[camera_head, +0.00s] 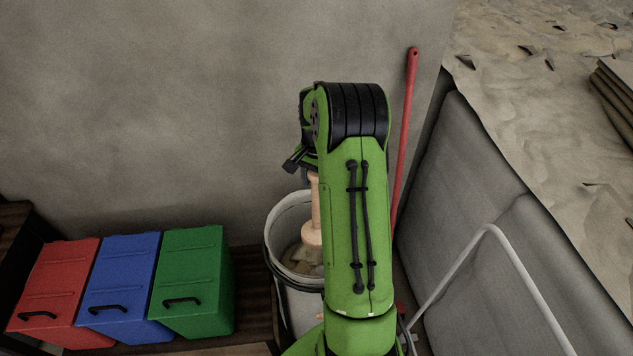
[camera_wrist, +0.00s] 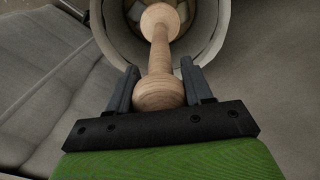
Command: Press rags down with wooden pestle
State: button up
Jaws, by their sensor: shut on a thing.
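The wooden pestle (camera_head: 313,222) is pale, with a rounded head at its lower end. It stands roughly upright with that end inside a white bucket (camera_head: 284,222) with a dark band. The rags (camera_head: 297,255) show as tan cloth at the bottom of the bucket. The pestle's lower end is at or close to the rags; I cannot tell whether it touches. In the wrist view, my gripper (camera_wrist: 160,83) is shut on the pestle (camera_wrist: 160,58) near its top knob. My arm hides the bucket's right side in the head view.
Red (camera_head: 58,285), blue (camera_head: 122,282) and green (camera_head: 196,280) bins stand left of the bucket. A red pole (camera_head: 406,130) leans on the wall behind. A grey cushioned panel (camera_head: 490,180) and a white curved tube (camera_head: 455,275) are at the right.

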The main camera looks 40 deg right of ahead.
notch_tip(320, 180, up, 9)
jog(key=p, duration=0.6)
jog(key=shift+r, duration=0.2)
jog(key=shift+f, duration=0.15)
